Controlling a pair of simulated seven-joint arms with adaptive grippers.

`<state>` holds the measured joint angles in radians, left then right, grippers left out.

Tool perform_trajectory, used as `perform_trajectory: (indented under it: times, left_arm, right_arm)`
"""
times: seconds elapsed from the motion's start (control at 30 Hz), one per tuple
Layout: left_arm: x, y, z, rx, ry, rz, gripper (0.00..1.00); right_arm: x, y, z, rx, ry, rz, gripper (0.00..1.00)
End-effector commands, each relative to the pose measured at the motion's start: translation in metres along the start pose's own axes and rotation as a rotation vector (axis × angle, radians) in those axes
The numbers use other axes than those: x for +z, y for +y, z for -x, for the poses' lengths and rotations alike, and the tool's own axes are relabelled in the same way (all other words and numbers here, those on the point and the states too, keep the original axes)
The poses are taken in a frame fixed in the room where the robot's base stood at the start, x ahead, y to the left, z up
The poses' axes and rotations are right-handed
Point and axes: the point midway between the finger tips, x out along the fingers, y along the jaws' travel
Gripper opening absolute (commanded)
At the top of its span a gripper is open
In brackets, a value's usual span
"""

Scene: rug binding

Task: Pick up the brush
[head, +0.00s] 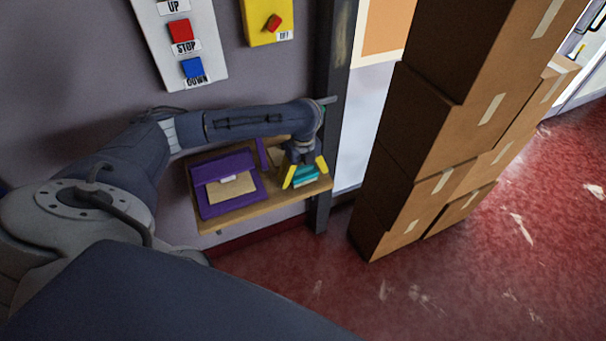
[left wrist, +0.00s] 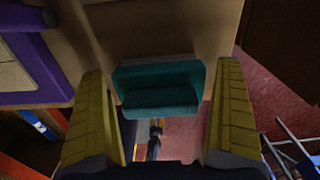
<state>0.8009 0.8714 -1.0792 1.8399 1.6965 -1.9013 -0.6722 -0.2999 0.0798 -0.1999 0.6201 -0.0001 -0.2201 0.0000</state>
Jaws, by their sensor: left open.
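The brush (head: 306,177) is a teal block on the right end of a wooden wall shelf (head: 240,214). My left gripper (head: 305,174) reaches down over it from above, with its yellow fingers open on either side. In the left wrist view the brush (left wrist: 160,86) lies between the two yellow fingers of my left gripper (left wrist: 160,110), with a gap on each side. A thin pale strip shows along its far edge. Part of the brush is hidden by the gripper in the head view. My right gripper is not in view.
A purple holder (head: 207,192) stands on the shelf left of the brush. A dark post (head: 330,110) rises just right of the shelf. Stacked cardboard boxes (head: 430,130) stand further right. A panel (head: 182,50) with buttons is on the wall above. Red floor is open at right.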

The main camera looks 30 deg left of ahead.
Motion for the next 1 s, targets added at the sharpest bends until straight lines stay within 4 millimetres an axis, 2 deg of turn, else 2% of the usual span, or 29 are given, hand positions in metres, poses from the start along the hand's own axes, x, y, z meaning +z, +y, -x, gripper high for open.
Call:
perform_trajectory:
  times: [0.27,0.73,1.0]
  left_arm:
    - [0.0003,-0.0002,-0.0013,0.000,0.000,0.000,1.00]
    - [0.0003,0.0000,-0.0011,0.000,0.000,0.000,0.45]
    - [0.0005,-0.0002,-0.0003,-0.001,-0.001,0.000,0.44]
  right_arm:
    - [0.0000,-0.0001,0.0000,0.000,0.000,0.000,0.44]
    - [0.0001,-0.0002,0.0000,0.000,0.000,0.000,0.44]
    - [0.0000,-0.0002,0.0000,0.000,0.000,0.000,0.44]
